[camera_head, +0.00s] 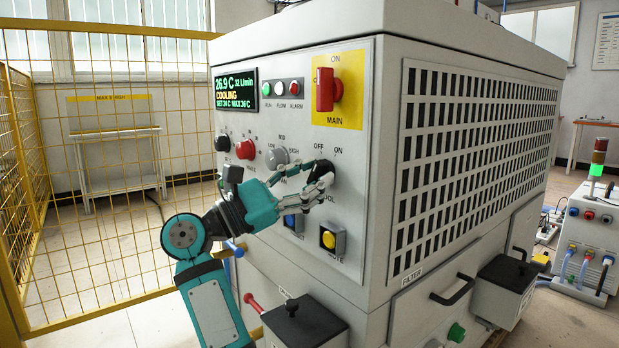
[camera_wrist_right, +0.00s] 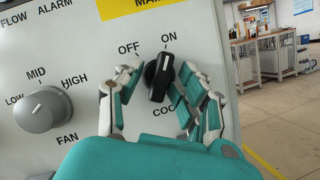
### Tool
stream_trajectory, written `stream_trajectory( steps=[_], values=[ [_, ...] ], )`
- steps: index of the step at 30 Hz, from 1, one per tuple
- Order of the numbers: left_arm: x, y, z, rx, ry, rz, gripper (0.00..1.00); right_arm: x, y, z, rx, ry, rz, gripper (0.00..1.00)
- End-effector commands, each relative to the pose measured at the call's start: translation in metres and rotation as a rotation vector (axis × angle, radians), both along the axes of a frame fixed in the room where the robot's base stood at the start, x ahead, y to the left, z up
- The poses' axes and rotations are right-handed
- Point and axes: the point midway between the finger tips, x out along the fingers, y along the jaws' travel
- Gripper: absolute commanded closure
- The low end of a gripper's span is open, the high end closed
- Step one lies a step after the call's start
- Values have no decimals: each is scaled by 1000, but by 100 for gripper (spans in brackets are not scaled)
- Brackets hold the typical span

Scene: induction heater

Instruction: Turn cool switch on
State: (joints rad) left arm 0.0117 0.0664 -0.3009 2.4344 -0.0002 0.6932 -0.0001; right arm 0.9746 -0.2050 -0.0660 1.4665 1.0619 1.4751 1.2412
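The cool switch (camera_wrist_right: 159,78) is a black rotary knob on the grey machine's front panel, with OFF and ON printed above it. Its white mark points up toward ON in the right wrist view. In the head view the knob (camera_head: 321,172) is partly covered by my fingers. My right gripper (camera_wrist_right: 158,75) has one finger on each side of the knob, with narrow gaps showing, so it looks open around it. It also shows in the head view (camera_head: 322,181), reaching in from the lower left. The display (camera_head: 236,92) reads COOLING and 26.9 C. My left gripper is not in view.
A grey fan knob (camera_wrist_right: 42,110) lies left of the switch. Above is the red main switch (camera_head: 326,89) on a yellow plate. Below are a blue button (camera_head: 291,222) and a yellow button (camera_head: 328,239). A yellow mesh fence (camera_head: 100,150) stands left.

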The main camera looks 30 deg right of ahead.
Motion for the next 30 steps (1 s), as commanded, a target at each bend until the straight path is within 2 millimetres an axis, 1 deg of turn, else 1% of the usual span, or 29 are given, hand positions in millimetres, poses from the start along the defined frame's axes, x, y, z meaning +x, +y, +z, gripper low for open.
stream_trajectory(
  steps=[5,15,18,22,30],
  values=[
    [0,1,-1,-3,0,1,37,1,6,-3,2,3,1,62],
    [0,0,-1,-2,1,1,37,8,55,-20,0,3,1,62],
    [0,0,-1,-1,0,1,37,9,64,-24,0,2,0,62],
    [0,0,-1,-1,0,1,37,10,69,-25,0,1,-2,62],
    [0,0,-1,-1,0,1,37,9,69,-25,0,1,-2,62]
  ],
)
